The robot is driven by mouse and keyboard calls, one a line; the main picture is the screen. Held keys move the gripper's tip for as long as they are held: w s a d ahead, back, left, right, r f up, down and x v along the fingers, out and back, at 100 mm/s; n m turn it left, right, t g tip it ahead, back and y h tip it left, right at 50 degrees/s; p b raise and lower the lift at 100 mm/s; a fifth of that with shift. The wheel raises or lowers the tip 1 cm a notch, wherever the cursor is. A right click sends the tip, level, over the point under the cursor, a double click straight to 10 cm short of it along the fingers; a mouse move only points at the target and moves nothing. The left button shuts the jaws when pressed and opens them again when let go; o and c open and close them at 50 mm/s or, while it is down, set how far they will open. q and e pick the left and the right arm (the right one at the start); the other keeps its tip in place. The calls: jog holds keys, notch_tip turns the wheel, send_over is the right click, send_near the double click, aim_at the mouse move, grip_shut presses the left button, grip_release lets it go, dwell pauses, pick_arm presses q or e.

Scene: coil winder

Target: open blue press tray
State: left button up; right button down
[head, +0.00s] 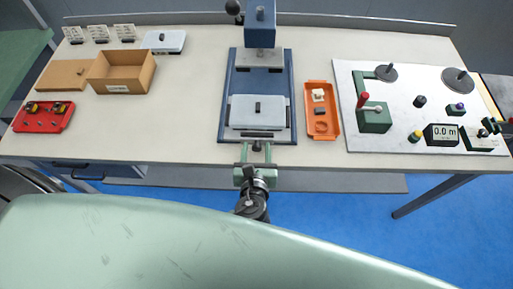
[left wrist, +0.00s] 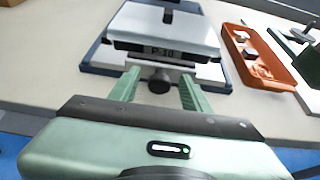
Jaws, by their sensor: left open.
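The blue press (head: 261,30) stands at the back middle of the table on a blue base plate (head: 227,85). At its front is the tray, with a light grey block (head: 258,110) on it that has a dark grip on top. The block also shows in the left wrist view (left wrist: 165,25), with a label that seems to read P-10. A dark round knob (left wrist: 158,83) sticks out at the tray's front. My left gripper (head: 256,151) is open at the table's front edge. In the left wrist view its green fingers (left wrist: 160,80) stand either side of the knob, apparently without gripping it.
An orange tray (head: 322,126) with small parts lies right of the press. A white board (head: 346,85) with a winder and several knobs is farther right. A cardboard box (head: 120,73) and a red tray (head: 43,117) are at the left. The table between them and the press is clear.

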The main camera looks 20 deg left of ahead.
pick_arm(q)
jog(key=v, duration=0.7)
jog(key=shift+s+b, duration=0.25)
jog(key=shift+b, duration=0.1)
jog(key=shift+r, duration=0.1)
jog(key=s+a+f+n+g+h, duration=0.1)
jog(key=s+f+n+g, duration=0.15)
jog(key=f, duration=0.65)
jog(key=s+a+f+n+g, duration=0.2)
jog(key=s+f+n, duration=0.15)
jog(key=f, duration=0.65)
jog(key=s+a+f+n+g+h, duration=0.15)
jog(key=f+n, duration=0.25)
jog(key=f, duration=0.5)
jog(key=s+a+f+n+g, duration=0.3)
jog(key=s+a+f+n, duration=0.1)
jog(key=s+f+n, duration=0.4)
jog(key=s+a+f+n+g+h, duration=0.1)
jog(key=s+a+f+n+g, duration=0.2)
jog(key=s+f+n, duration=0.4)
jog(key=s+a+n, duration=0.1)
jog(key=s+n, duration=0.4)
jog(key=s, duration=0.1)
jog(key=shift+s+f, duration=0.25)
jog(key=shift+f, duration=0.15)
